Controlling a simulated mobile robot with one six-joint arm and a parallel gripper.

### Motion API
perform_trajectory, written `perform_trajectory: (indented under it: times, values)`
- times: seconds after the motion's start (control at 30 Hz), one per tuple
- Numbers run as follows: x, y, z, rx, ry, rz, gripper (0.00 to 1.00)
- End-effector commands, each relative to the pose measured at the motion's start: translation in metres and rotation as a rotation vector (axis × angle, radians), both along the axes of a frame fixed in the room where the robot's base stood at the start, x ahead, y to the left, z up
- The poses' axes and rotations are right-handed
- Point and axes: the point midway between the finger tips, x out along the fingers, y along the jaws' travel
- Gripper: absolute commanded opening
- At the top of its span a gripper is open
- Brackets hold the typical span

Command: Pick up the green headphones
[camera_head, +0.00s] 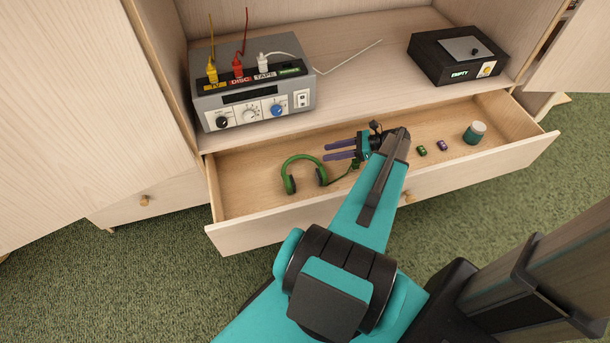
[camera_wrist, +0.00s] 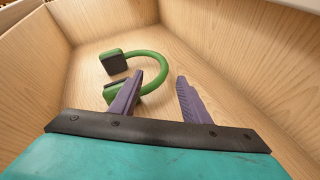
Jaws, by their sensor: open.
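The green headphones (camera_head: 303,173) lie in the left part of the open drawer, with a green band and dark ear pads. A dark cable runs from them to the right. In the wrist view the headphones (camera_wrist: 150,75) lie on the drawer floor beyond my fingers, the band curving to the right. My gripper (camera_head: 325,152) is over the drawer, its purple fingers pointing left toward the headphones. In the wrist view my gripper (camera_wrist: 160,82) is open and empty. Its left finger overlaps the nearer ear cup in the picture; I cannot tell whether they touch.
The drawer (camera_head: 290,225) is pulled out from a wooden cabinet. A grey switch box (camera_head: 250,90) with plugs and a black box (camera_head: 458,55) stand on the shelf above. A teal jar (camera_head: 474,133) and two small items, green (camera_head: 422,151) and purple (camera_head: 442,145), lie at the drawer's right.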

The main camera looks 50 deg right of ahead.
Motion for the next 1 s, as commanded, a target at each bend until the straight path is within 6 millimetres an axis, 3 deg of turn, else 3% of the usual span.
perform_trajectory:
  times: [0.4,1.0]
  values:
    - [0.037,0.033,-0.02,0.001,0.0,0.002,0.43]
    - [0.046,0.041,-0.025,0.002,-0.001,0.002,0.43]
